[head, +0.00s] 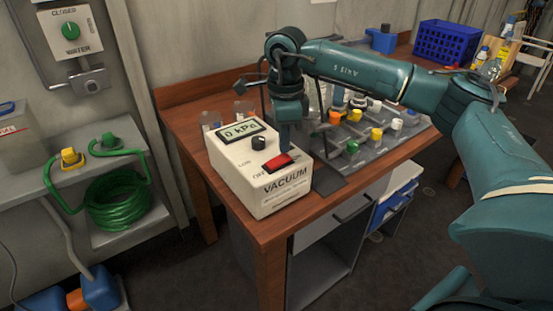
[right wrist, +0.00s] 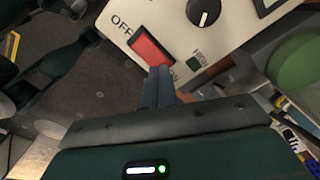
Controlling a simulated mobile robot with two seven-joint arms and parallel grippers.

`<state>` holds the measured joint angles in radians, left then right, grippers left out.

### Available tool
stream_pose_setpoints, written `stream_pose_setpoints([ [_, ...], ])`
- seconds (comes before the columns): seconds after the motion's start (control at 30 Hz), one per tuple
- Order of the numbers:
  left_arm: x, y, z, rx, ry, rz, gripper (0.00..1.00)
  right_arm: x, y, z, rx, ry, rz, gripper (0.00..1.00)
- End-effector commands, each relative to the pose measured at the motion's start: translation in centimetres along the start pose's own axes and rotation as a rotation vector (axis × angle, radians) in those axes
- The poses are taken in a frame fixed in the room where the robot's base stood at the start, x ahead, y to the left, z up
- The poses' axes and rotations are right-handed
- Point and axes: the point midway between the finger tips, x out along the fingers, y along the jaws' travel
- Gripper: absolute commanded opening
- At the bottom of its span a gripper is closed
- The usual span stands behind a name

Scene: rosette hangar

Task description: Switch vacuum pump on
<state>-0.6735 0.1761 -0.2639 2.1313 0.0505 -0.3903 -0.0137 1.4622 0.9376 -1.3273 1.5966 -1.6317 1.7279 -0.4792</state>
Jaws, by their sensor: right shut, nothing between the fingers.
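The vacuum pump (head: 243,178) is a white box on the near left corner of the wooden bench. Its display (head: 239,130) reads 0 kPa, and a black knob (head: 258,143) sits below it. A red rocker switch (head: 277,162) is on its top face; it also shows in the right wrist view (right wrist: 150,47) between OFF and ON labels. My right gripper (head: 285,148) is shut and empty, pointing down. In the right wrist view its fingertips (right wrist: 160,72) are at the ON end of the switch; I cannot tell whether they touch. My left gripper is not in view.
A grey tray (head: 385,146) with coloured-capped parts lies right of the pump. A blue crate (head: 444,42) is at the bench's far end. Green coiled hose (head: 118,200) rests on the left shelf. A water valve panel (head: 72,32) is on the wall.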

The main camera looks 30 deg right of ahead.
Motion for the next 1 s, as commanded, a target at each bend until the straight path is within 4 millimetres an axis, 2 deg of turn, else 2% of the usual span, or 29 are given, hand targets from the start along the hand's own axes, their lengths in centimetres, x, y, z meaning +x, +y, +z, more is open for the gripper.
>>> stream_pose_setpoints([
  [1.0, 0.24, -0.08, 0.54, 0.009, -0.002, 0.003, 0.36, 0.79, -0.01, 0.0, 0.0, 0.0, 0.0, 0.0],
])
